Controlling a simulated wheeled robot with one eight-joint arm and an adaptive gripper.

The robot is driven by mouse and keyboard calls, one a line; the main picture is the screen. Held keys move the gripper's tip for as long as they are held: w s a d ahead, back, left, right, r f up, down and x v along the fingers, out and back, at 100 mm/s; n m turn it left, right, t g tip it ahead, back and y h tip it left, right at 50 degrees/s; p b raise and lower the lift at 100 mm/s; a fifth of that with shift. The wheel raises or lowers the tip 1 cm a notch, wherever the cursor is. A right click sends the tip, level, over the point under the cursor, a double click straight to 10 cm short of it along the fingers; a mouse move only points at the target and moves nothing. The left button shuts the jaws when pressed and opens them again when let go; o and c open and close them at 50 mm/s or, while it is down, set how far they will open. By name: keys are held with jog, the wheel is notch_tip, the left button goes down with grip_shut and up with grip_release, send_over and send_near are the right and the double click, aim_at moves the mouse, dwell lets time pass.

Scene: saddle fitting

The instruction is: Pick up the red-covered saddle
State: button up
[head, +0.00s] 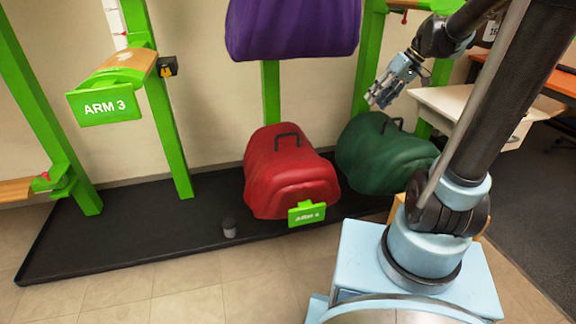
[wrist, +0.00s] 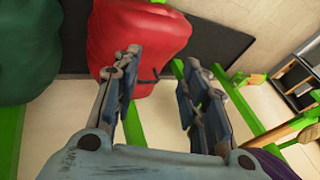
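The red-covered saddle (head: 283,178) sits low on its rack at the middle of the head view, with a black handle on top and a green arm sign (head: 307,214) at its front. My gripper (head: 378,101) is at the upper right of the head view, above the green-covered saddle and apart from the red one. In the wrist view my gripper (wrist: 160,64) has its two fingers spread with nothing between them.
A green-covered saddle (head: 382,157) stands right of the red one, and a purple-covered saddle (head: 292,28) hangs above. An empty ARM 3 rest (head: 104,105) is at left. A small grey cup (head: 229,228) stands on the black mat (head: 120,238). A white table (head: 480,112) is at right.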

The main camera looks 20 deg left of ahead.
jog(key=w+a+f+n+g+y, duration=0.1)
jog(key=w+a+n+y, duration=0.1)
jog(key=w+a, duration=0.35)
jog(key=w+a+f+n+g+y, duration=0.1)
jog(key=w+a+n, duration=0.2)
jog(key=w, duration=0.6)
jog(key=w+a+f+n+g+y, duration=0.2)
jog(key=w+a+f+n+y, duration=0.15)
jog(key=w+a+f, duration=0.45)
jog(key=n+g+y, duration=0.3)
jog(key=n+g, duration=0.2)
jog(key=n, duration=0.6)
send_near(287, 134)
jog(key=shift+m, duration=0.25)
jog(key=x, duration=1)
jog(key=shift+w+a+f, duration=0.2)
jog(key=shift+w+f, duration=0.1)
jog(key=shift+w, duration=0.05)
grip_shut()
